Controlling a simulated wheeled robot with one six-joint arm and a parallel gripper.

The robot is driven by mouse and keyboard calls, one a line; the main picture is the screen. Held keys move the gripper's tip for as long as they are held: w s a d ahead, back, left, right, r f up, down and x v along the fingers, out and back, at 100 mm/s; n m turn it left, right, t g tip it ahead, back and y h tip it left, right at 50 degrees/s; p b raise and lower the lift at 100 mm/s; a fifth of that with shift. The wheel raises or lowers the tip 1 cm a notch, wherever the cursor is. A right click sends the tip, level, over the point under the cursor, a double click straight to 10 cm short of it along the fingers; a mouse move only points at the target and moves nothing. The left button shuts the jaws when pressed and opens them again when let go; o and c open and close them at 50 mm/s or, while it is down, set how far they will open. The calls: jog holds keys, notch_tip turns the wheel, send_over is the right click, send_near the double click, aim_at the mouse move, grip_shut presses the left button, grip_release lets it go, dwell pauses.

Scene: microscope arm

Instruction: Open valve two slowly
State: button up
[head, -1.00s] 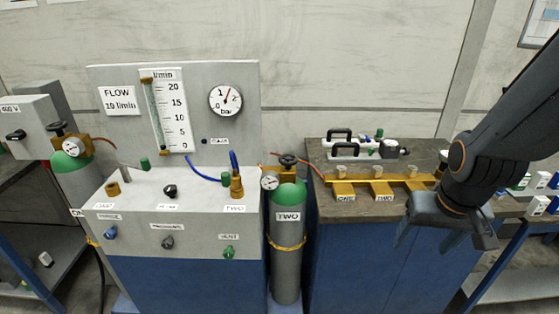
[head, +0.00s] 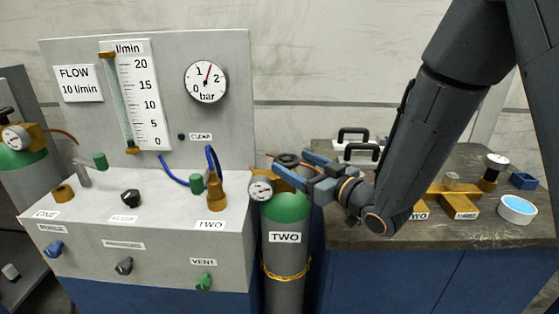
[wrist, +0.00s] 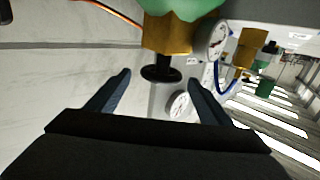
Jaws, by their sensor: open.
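The cylinder labelled TWO (head: 285,270) has a green shoulder and a brass valve body with a black handwheel (head: 287,159) on top. In the wrist view the handwheel (wrist: 160,74) lies between the tips of my open fingers, with the brass body (wrist: 167,36) beyond it. My gripper (head: 290,163) is open and reaches in from the right at the handwheel's height. The fingers partly hide the valve in the head view. I cannot tell whether they touch the wheel. A round white gauge (head: 261,188) sits on the valve's left side.
The flow panel (head: 225,120) stands left, with a bar gauge (head: 206,82) and flow tube. Its console holds knobs and a brass fitting (head: 215,190) with a blue hose near the cylinder. A bench (head: 385,232) with a brass manifold (head: 450,193) is right.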

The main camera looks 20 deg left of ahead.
aim_at(278, 155)
jog(key=shift+w+a+f, duration=0.2)
jog(key=shift+a, duration=0.2)
jog(key=p+x, duration=0.1)
jog(key=x, duration=0.6)
jog(key=shift+a+r, duration=0.1)
jog(key=shift+a, duration=0.15)
jog(key=shift+g+y, duration=0.3)
jog(key=c, duration=1.1)
